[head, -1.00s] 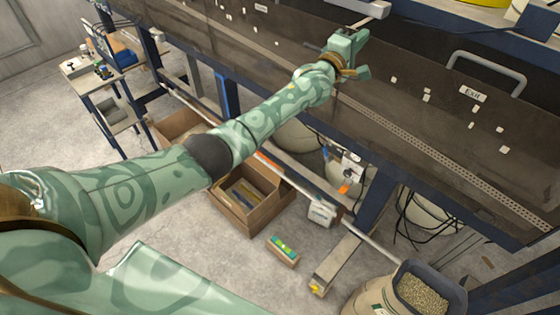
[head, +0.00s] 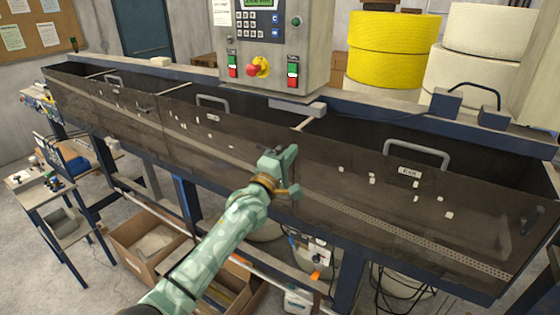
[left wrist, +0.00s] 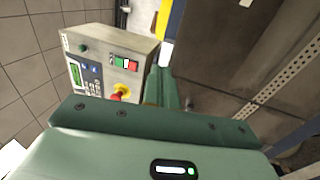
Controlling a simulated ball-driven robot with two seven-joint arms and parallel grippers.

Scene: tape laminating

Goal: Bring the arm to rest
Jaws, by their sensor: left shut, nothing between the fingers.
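My left arm reaches in from the bottom of the head view, and its pale green left gripper (head: 289,172) is shut and empty. The gripper is in front of the long dark laminating machine (head: 250,157), over its front panel; whether it touches the panel cannot be told. In the left wrist view the green gripper body fills the lower part, with the shut fingers (left wrist: 162,85) beyond it. My right gripper is in neither view.
A control box (head: 283,45) with a red emergency knob (head: 258,68) stands behind the machine. Yellow and white rolls stand at the back right. A small cart (head: 60,205) is at left. Cardboard boxes (head: 148,250) lie on the floor below the machine.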

